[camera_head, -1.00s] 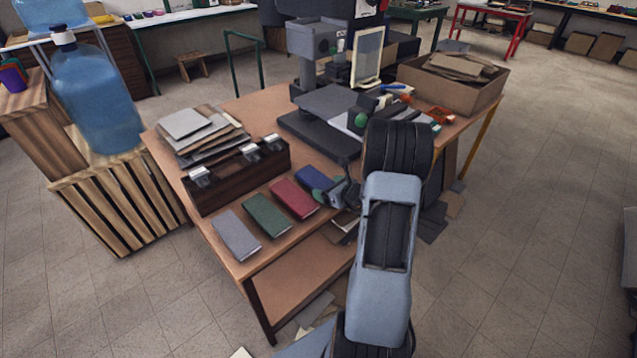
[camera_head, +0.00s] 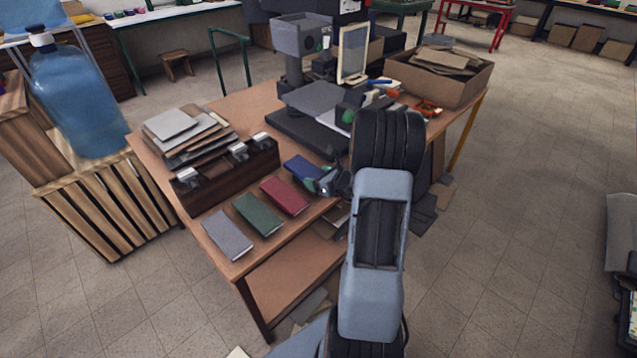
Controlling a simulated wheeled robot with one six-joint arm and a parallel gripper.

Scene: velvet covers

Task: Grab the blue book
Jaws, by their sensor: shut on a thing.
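The blue book (camera_head: 301,168) is at the right end of a row of books on the wooden table, partly hidden by my gripper. My gripper (camera_head: 322,181) is at the book's near right end and is shut on it. The fingertips are small and partly hidden in this view. The book looks slightly raised or tilted, but I cannot tell how far it is off the table. My arm reaches in from the bottom right.
A red book (camera_head: 284,195), a green book (camera_head: 257,214) and a grey book (camera_head: 228,234) lie to the left. Behind them stand a dark wooden box (camera_head: 225,178) and a machine (camera_head: 310,100). A cardboard box (camera_head: 440,78) stands at the back right.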

